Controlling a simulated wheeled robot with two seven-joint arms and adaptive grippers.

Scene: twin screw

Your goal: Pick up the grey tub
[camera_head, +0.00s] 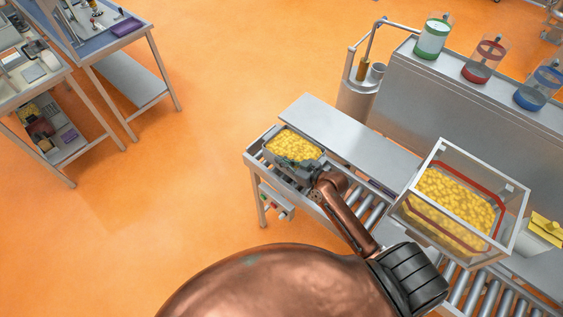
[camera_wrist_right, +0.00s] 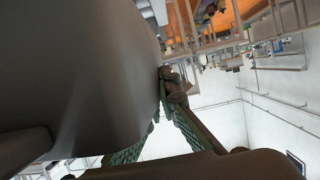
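The grey tub (camera_head: 285,163) is full of yellow pieces (camera_head: 294,145) and sits at the left end of the roller conveyor. My right gripper (camera_head: 308,174) is at the tub's near right side, partly hidden by my own arm in the head view. In the right wrist view a large smooth grey surface, seemingly the tub, fills the left. The green-padded fingers (camera_wrist_right: 165,105) of my right gripper show close beside it. I cannot tell whether they are closed on its rim. My left gripper is not in view.
A clear-walled bin (camera_head: 462,172) of yellow pieces stands over the rollers (camera_head: 368,215) to the right. A flat grey panel (camera_head: 345,135) lies behind the tub. A grey cabinet (camera_head: 455,105) carries green, red and blue containers. Open orange floor (camera_head: 190,165) lies left.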

